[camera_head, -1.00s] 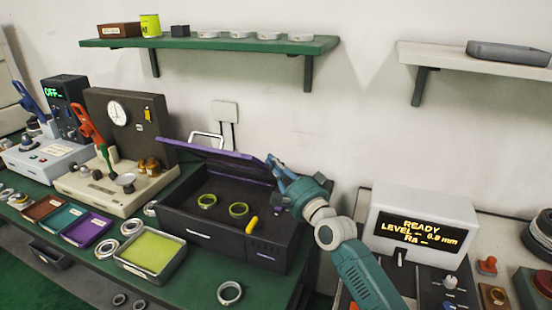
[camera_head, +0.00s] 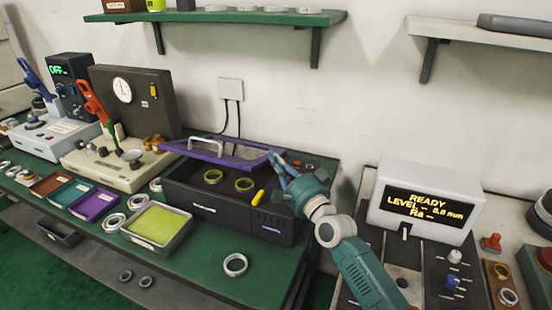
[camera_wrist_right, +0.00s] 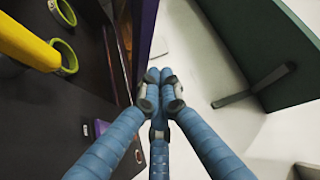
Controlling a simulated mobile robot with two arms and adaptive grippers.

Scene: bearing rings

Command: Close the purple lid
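The purple lid (camera_head: 228,159) is partly open, tilted above the back of the dark box (camera_head: 284,226), with a pale handle (camera_head: 205,142) on it. Two yellow-green rings (camera_head: 213,176) (camera_head: 244,184) and a yellow piece (camera_head: 258,197) show inside the box. My right gripper (camera_head: 275,160) is at the lid's right end. In the right wrist view its fingers (camera_wrist_right: 160,84) are together with nothing between them, and the purple lid edge (camera_wrist_right: 147,30) is right beside the tips. I cannot tell whether they touch. My left gripper is not in view.
A yellow-green tray (camera_head: 157,225) and a loose ring (camera_head: 235,264) lie in front of the box. A dial machine (camera_head: 130,95) stands to its left, a display unit (camera_head: 425,200) to its right. A green shelf (camera_head: 230,17) hangs above.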

